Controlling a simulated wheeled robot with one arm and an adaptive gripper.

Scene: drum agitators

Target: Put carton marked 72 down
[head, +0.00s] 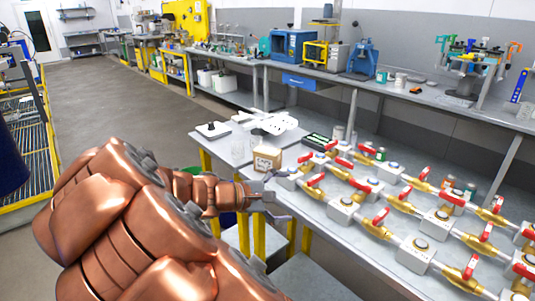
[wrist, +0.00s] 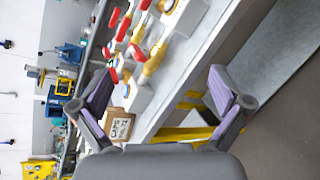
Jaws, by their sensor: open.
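A small brown carton (head: 267,158) with dark print on its front sits on the grey bench top, left of the valve rows. The print is too small to read surely. The carton also shows in the wrist view (wrist: 118,125), beside the left finger, which partly covers it. My gripper (head: 270,197) is at the front edge of the bench, nearer to me than the carton and apart from it. In the wrist view my gripper (wrist: 161,76) has its two fingers spread wide with nothing between them.
Several brass valves with red handles (head: 377,223) fill the bench right of the carton. White parts (head: 270,125) and a dark green tray (head: 318,141) lie behind it. A second bench (head: 300,79) with blue machines runs along the wall. The floor (head: 110,105) at left is clear.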

